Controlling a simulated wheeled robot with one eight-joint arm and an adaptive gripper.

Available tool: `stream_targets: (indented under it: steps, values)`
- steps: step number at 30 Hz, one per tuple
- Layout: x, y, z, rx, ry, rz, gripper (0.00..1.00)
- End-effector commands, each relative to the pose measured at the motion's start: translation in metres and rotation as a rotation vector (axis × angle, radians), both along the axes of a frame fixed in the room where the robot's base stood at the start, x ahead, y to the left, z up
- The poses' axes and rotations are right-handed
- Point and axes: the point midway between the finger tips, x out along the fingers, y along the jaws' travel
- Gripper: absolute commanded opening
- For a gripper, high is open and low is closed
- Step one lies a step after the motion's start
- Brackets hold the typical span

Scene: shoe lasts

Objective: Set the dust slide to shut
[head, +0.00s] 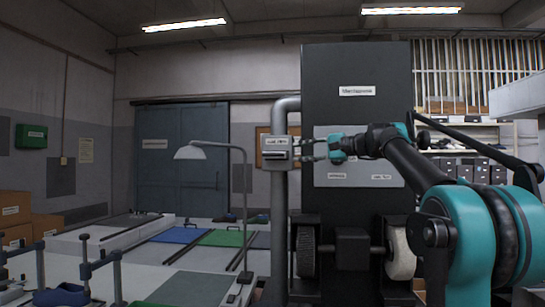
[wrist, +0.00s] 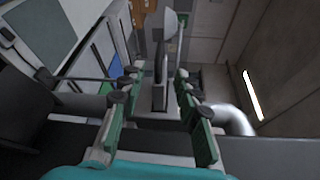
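The dust slide is a small grey box (head: 276,147) with a label on the vertical duct pipe in the head view; the label is too small to read surely. A plate or tab sticks out from its right side. My gripper (head: 308,150) reaches in from the right, its fingertips close to that side. In the wrist view my gripper (wrist: 157,88) has its green-padded fingers spread apart. The grey slide body (wrist: 165,125) and a dark upright piece lie between and beyond them. I cannot tell whether the fingers touch the slide.
A tall black machine (head: 357,85) with a grey panel stands right behind my gripper, brush wheels (head: 306,250) below. The duct pipe (head: 278,215) bends into the machine; its elbow shows in the wrist view (wrist: 235,120). A lamp (head: 190,152) and workbenches stand left.

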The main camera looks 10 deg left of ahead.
Motion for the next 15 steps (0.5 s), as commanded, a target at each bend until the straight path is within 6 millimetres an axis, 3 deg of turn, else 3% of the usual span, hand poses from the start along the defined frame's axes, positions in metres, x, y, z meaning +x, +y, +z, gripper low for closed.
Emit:
stream_targets:
  steps: [9, 15]
  values:
    - [0.025, 0.059, -0.006, -0.001, -0.001, 0.002, 0.33]
    - [0.039, 0.088, -0.009, -0.001, 0.000, 0.001, 0.33]
